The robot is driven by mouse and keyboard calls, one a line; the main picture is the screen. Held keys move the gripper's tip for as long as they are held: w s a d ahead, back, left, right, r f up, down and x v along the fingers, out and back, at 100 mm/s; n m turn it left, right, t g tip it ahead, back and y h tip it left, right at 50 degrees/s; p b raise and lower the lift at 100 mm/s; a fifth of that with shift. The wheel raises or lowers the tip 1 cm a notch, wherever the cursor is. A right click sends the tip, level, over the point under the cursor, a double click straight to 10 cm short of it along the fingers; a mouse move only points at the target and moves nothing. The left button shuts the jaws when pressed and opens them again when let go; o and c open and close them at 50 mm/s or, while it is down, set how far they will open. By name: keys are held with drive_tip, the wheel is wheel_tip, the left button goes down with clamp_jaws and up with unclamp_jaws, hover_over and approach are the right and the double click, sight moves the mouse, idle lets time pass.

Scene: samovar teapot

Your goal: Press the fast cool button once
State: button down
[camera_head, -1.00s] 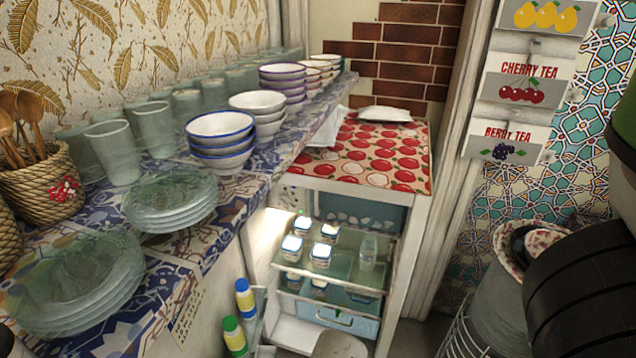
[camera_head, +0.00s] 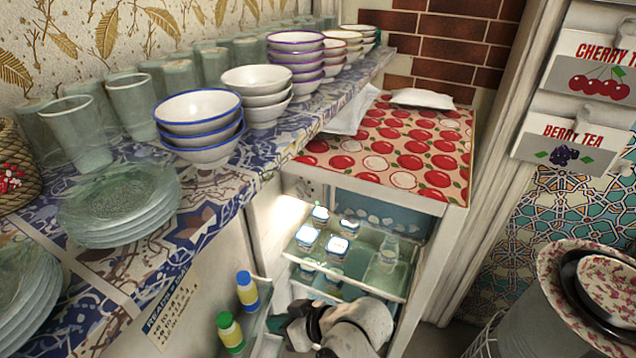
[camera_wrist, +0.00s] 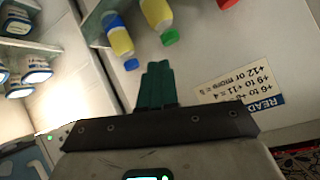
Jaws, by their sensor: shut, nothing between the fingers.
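The small fridge (camera_head: 425,262) stands open at the centre of the head view, with lit glass shelves inside. A fast cool button cannot be made out with certainty. Small dark marks show on the fridge's upper left front in the head view, and small green lights show at the lower left of the wrist view; both are too small to read. My gripper (camera_head: 282,326) is low in front of the fridge opening, beside the open door (camera_head: 200,318). In the wrist view its green fingers (camera_wrist: 157,72) are together and empty, with the door's inner face beyond them.
Yellow bottles (camera_head: 247,291) stand in the door rack, near my gripper. Small jars (camera_head: 308,238) stand on the fridge shelf. A counter (camera_head: 215,192) with bowls, plates and glasses runs along the left. A metal bin (camera_head: 560,310) stands at the right.

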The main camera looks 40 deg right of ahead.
drive_tip(key=w+d+r+m+t+h+b, duration=0.4)
drive_tip(key=w+r+m+t, duration=0.55)
drive_tip(key=w+r, duration=0.6)
drive_tip(key=w+d+m+h, duration=0.4)
drive_tip(key=d+m+h, duration=0.4)
drive_tip(key=m+h, duration=0.3)
drive_tip(key=d+f+m+g+h+b, duration=0.2)
drive_tip(key=d+f+m+g+h, duration=0.4)
drive_tip(key=m+g, duration=0.5)
drive_tip(key=shift+s+d+m+g, duration=0.25)
drive_tip(key=shift+s+m+g, duration=0.1)
drive_tip(key=shift+g, duration=0.8)
drive_tip(key=b+x, duration=0.1)
drive_tip(key=x, duration=0.8)
drive_tip(key=shift+w+d, duration=0.1)
drive_tip(key=shift+d, duration=0.35)
